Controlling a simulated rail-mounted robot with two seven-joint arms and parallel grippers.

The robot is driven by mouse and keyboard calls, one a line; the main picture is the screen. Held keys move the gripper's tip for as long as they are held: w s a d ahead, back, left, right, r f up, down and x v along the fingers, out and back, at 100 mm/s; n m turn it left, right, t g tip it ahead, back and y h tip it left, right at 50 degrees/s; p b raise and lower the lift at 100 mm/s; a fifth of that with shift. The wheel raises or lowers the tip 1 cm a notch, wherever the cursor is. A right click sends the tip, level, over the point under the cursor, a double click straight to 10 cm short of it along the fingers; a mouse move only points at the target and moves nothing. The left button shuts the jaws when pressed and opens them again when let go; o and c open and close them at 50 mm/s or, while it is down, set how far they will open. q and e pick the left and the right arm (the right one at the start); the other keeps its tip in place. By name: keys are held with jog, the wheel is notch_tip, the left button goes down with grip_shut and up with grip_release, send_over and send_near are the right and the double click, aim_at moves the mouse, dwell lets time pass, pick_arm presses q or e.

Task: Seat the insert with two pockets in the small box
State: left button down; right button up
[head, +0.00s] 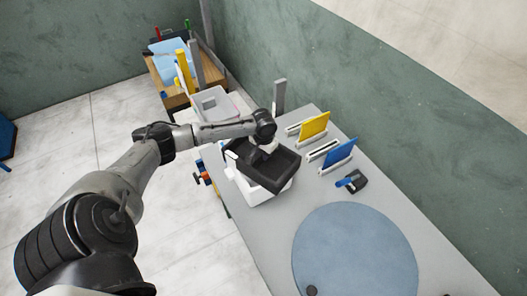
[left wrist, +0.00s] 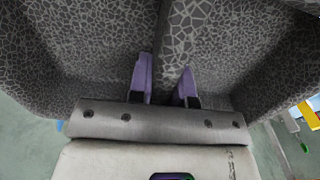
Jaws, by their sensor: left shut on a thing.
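The dark grey foam insert (head: 279,174) has two pockets with a wall between them. In the head view it sits over the small white box (head: 256,194), whose lower part shows below it. The insert looks turned a little against the box; I cannot tell whether it touches it. My left gripper (head: 260,152) reaches down into the insert. In the left wrist view its two purple fingers (left wrist: 167,80) straddle the middle wall of the insert (left wrist: 215,40), shut on it. The inside of the box is hidden. My right gripper is not in view.
The grey table (head: 245,233) carries a round blue mat (head: 355,252) at the front. A yellow panel (head: 314,125) and a blue panel (head: 340,153) stand in holders to the right, near a small black block (head: 357,181). A translucent bin (head: 212,102) stands behind.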

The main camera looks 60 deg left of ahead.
pick_arm(q)
jog(key=c, duration=1.1)
grip_release()
jog(key=shift+o, duration=0.2)
jog(key=shift+r, duration=0.1)
jog(key=shift+r+b, duration=0.35)
notch_tip(320, 180, up, 12)
jog(key=shift+r, duration=0.15)
